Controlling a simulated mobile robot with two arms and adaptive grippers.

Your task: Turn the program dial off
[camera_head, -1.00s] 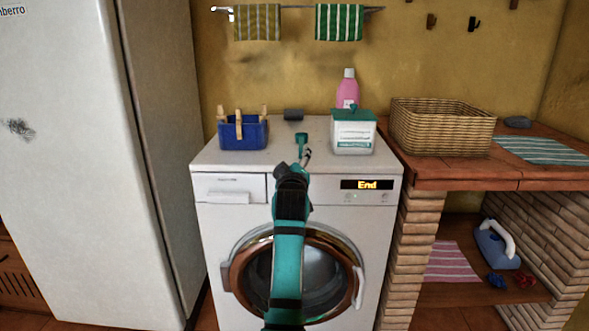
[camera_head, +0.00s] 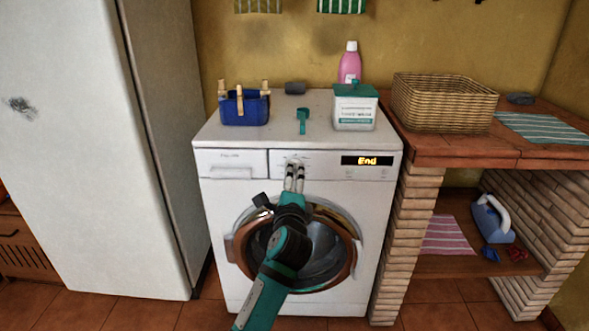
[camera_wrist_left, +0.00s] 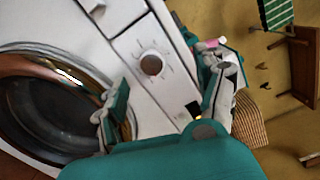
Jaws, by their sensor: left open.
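The washing machine (camera_head: 220,225) is white, and its display (camera_head: 367,160) reads "End". In the left wrist view the program dial (camera_wrist_left: 152,65) is a round brownish knob on the white control panel, with marks around it. In the head view the dial is mostly hidden behind the fingertips. My left gripper (camera_head: 295,168) is in front of the panel, left of the display. In the left wrist view its fingers (camera_wrist_left: 172,78) are open and spread, with the dial showing between and beyond them. I see no contact with the dial. My right gripper is not in view.
A fridge (camera_head: 80,150) stands left. A brick counter (camera_head: 455,147) with a wicker basket (camera_head: 443,102) stands right.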

